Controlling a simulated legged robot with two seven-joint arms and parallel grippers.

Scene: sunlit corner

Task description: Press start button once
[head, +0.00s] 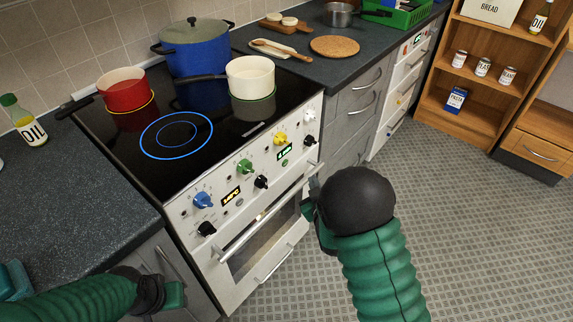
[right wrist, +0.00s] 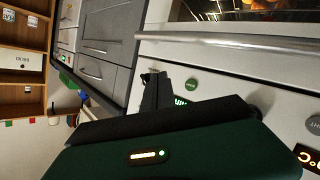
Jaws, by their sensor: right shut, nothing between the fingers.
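The cooker's white control panel (head: 270,157) carries a green display and a small round green button (head: 284,162) just below it. The right wrist view shows the panel upside down, with a round green button (right wrist: 219,112) bearing pale lettering too small to read surely. My right gripper (head: 309,204) is shut and empty in front of the cooker's right edge, partly hidden by its own wrist. Its dark fingers (right wrist: 152,90) show apart from that button in the right wrist view. My left gripper (head: 176,296) is low at the left; its jaw state is unclear.
The oven handle (head: 262,215) juts out below the panel. Several knobs, including a blue one (head: 203,199), stick out of it. A red pan (head: 124,90), blue pot (head: 195,48) and cream pan (head: 250,76) stand on the hob. The floor at right is clear.

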